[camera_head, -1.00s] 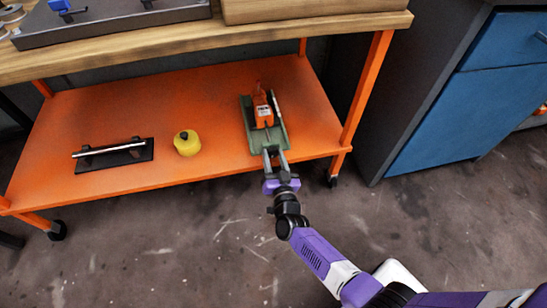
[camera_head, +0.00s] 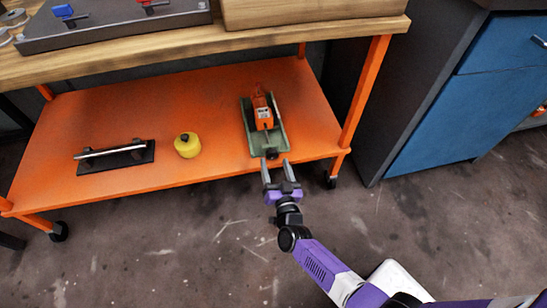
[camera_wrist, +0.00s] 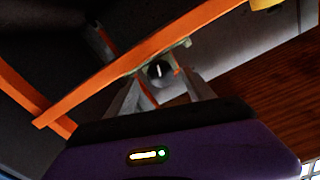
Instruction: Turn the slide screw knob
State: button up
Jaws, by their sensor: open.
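The orange device (camera_head: 262,112) sits in a green tray-like base (camera_head: 281,136) on the right part of the orange lower shelf. A dark round knob (camera_head: 271,154) is at the front end of that base, near the shelf's front edge. In the wrist view the knob (camera_wrist: 158,70) is dark with a short upright white mark. My gripper (camera_head: 275,165) is open and empty, just in front of the knob. In the wrist view my fingers (camera_wrist: 159,88) are spread with the knob beyond and between their tips. No contact with it shows.
A yellow round container (camera_head: 187,146) and a black plate with a metal bar (camera_head: 115,157) stand to the left on the shelf (camera_head: 210,105). An orange table leg (camera_head: 365,90) is right of the device. A blue cabinet (camera_head: 455,115) stands further right. The floor in front is clear.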

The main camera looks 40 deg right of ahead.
jog(key=p+v, duration=0.1)
jog(key=v, duration=0.3)
jog(key=shift+s+a, duration=0.25)
jog(key=shift+s, duration=0.1)
